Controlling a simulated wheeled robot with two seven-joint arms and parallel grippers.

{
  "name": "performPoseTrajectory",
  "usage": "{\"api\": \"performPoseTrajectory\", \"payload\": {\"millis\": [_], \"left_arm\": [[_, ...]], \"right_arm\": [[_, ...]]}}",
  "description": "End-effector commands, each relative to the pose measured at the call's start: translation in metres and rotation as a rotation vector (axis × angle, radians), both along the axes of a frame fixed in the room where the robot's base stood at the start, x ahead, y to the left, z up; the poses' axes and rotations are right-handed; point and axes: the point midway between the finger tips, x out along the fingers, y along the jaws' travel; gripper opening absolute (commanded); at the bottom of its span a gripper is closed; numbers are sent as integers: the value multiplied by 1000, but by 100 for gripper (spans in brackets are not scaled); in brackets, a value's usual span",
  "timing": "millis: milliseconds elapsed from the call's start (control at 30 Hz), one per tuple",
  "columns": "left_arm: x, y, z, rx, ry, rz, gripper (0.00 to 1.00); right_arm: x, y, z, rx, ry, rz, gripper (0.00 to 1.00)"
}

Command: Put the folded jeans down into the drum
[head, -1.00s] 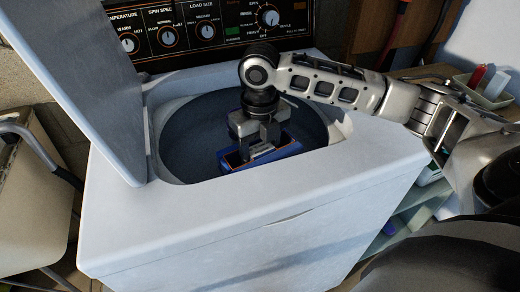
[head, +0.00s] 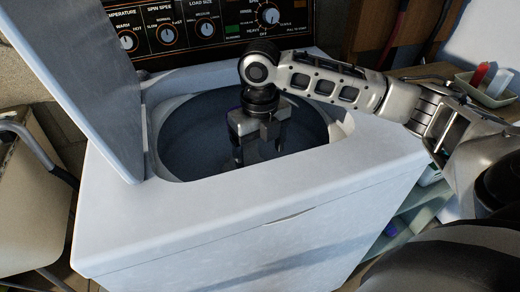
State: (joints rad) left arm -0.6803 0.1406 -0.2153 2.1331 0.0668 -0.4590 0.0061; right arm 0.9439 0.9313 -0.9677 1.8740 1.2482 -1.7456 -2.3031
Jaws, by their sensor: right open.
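The dark drum (head: 190,140) shows through the round opening in the top of the white washing machine (head: 250,215). My right gripper (head: 259,153) points down inside this opening, its fingers apart with nothing seen between them. The folded jeans cannot be made out now; the front rim of the opening and the gripper hide part of the drum, and its bottom is dark. My left gripper is not in view.
The machine's lid (head: 75,75) stands raised at the left. The control panel (head: 210,28) with knobs rises behind the opening. A tray with bottles (head: 485,85) sits on a shelf at the right.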

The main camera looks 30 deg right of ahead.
Motion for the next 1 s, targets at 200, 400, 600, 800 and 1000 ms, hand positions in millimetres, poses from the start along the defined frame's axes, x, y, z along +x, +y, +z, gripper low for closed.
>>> {"api": "performPoseTrajectory", "payload": {"millis": [200,400,600,800,1000], "left_arm": [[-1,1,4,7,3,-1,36],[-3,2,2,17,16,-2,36],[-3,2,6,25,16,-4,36],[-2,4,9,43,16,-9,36],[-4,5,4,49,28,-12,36]], "right_arm": [[1,0,46,1,-7,0,80],[1,0,95,2,-7,0,80],[0,0,135,0,-5,1,80],[0,0,152,-1,-3,0,80],[0,0,153,0,-1,0,80]]}}
